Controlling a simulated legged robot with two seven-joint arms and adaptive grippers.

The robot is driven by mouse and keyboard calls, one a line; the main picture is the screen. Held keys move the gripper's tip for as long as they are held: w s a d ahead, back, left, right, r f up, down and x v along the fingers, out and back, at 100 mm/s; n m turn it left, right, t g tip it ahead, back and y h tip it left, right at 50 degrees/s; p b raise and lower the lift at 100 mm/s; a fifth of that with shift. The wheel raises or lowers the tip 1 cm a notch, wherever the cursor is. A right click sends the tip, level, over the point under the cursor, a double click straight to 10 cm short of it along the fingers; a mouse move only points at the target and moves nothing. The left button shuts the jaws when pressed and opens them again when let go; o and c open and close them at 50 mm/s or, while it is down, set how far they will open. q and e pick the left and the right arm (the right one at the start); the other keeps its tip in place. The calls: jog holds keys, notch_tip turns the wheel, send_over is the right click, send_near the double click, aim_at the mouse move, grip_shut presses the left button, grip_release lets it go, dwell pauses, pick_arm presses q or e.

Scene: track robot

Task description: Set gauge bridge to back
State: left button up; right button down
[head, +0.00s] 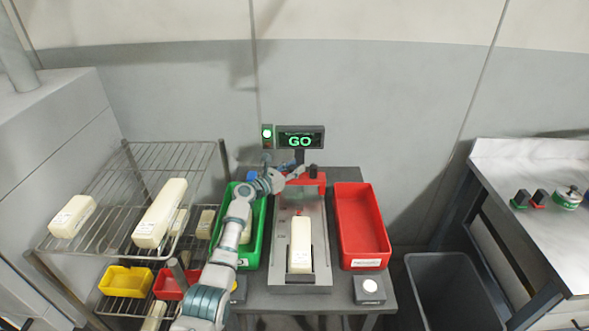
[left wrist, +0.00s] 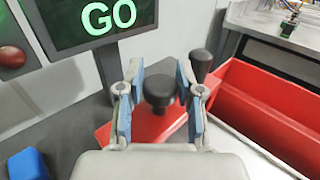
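The gauge bridge (head: 308,179) is a red piece across the far end of the grey gauge track (head: 312,215). A black knob (head: 314,171) shows at its right end in the head view. My left gripper (head: 291,176) reaches over the bridge from the left. In the left wrist view its fingers (left wrist: 160,112) are open, one on each side of a round black knob (left wrist: 159,88), with gaps showing. A second black knob (left wrist: 200,66) stands behind the right finger. A cream block (head: 301,240) sits at the near end of the track. My right gripper is not in view.
A lit GO display (head: 300,138) stands just behind the bridge. A green bin (head: 251,247) is left of the track and a red bin (head: 362,222) right of it. A wire rack (head: 135,210) with cream blocks stands at left.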

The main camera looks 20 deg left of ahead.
pick_arm(q)
jog(key=o, duration=0.4)
jog(key=shift+w+a+r, duration=0.2)
jog(key=shift+r, duration=0.05)
jog(key=shift+w+f, duration=0.1)
jog(key=shift+f, duration=0.15)
jog(key=shift+r, duration=0.2)
notch_tip(320, 180, up, 10)
jog(key=shift+w+f, duration=0.1)
jog(key=shift+f, duration=0.15)
